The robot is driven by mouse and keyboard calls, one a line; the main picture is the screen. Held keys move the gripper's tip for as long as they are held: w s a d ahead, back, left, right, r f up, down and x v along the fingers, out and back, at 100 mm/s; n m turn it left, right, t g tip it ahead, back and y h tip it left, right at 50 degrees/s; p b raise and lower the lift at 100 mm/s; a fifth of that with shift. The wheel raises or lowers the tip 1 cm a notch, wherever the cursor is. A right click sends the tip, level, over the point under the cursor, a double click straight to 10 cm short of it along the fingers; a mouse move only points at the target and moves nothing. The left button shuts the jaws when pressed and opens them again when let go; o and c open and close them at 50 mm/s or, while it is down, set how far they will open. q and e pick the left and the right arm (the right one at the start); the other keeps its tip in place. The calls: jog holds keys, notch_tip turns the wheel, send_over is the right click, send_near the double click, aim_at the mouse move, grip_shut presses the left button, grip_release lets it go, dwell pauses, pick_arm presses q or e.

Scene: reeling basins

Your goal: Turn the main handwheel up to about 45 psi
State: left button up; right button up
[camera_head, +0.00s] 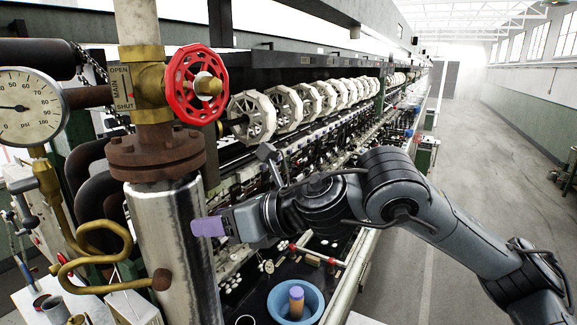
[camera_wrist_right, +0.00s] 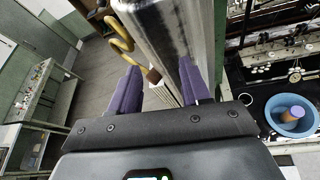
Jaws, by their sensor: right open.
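The red main handwheel (camera_head: 190,57) sits on a brass valve (camera_head: 150,84) on the vertical pipe, beside a plate (camera_head: 122,88) reading OPEN, MAIN, SHUT. The round pressure gauge (camera_head: 27,118) is at the left edge, partly cut off. Its needle points left, into the low part of the scale; I cannot read the exact figure. My right gripper (camera_head: 208,227), with purple fingers, is below the handwheel, in front of the metal-clad pipe (camera_head: 163,235). In the right wrist view the gripper (camera_wrist_right: 158,72) is open and empty, and the handwheel does not show. My left gripper is not in view.
A brass coiled tube (camera_head: 92,262) stands left of the pipe. A row of pale reels (camera_head: 251,117) runs back behind the wheel. A blue basin (camera_head: 275,303) holding a bobbin (camera_head: 297,300) sits below my arm. The aisle (camera_head: 478,160) at right is clear.

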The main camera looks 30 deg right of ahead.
jog(key=s+d+r+t, duration=0.1)
jog(key=d+r, duration=0.1)
jog(key=r, duration=0.3)
jog(key=s+d+r+t, duration=0.1)
jog(key=s+d+r, duration=0.1)
jog(key=r, duration=0.4)
jog(key=t, duration=0.3)
send_near(217, 87)
jog(key=x, duration=0.3)
jog(key=shift+n, duration=0.4)
jog(key=p+x, duration=0.1)
jog(key=x, duration=0.3)
jog(key=shift+w+r, duration=0.15)
jog(key=shift+w, duration=0.05)
jog(key=shift+x, duration=0.9)
jog(key=shift+c, duration=0.3)
